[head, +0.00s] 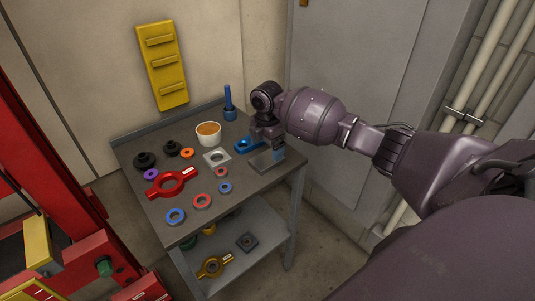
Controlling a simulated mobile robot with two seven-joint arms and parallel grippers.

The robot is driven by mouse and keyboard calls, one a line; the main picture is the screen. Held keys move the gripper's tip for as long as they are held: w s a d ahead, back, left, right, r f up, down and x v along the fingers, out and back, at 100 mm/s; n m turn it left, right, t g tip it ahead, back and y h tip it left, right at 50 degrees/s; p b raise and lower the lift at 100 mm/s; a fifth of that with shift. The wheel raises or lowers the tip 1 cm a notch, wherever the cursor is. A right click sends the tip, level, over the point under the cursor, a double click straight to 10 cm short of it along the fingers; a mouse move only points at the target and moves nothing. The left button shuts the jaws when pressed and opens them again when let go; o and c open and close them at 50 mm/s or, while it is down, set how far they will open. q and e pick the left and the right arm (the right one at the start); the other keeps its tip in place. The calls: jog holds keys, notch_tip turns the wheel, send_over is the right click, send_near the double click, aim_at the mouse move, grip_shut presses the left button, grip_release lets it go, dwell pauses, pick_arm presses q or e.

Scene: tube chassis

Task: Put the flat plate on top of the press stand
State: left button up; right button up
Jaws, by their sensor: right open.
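My right gripper (270,146) is open and points down over the right end of the grey workbench. A grey flat plate (262,164) lies on the bench just under its fingertips. Whether the fingers touch it I cannot tell, and the gripper hides part of it. A second pale square plate with a round hole (217,158) lies to its left. A red frame with yellow blocks (70,245) stands at the left edge and looks like the press stand, though I cannot be sure. My left gripper is not in view.
The workbench (180,227) also holds a red ring tool (171,183), a white cup (208,133), a blue upright rod (228,103), a blue part (247,146) and several small rings. A lower shelf (248,222) holds more parts. A wall stands behind.

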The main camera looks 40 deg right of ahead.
aim_at(267, 159)
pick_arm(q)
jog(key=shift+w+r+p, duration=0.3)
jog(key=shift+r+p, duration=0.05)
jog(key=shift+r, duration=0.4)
pick_arm(e)
notch_tip(267, 159, up, 8)
jog(key=shift+f, duration=0.25)
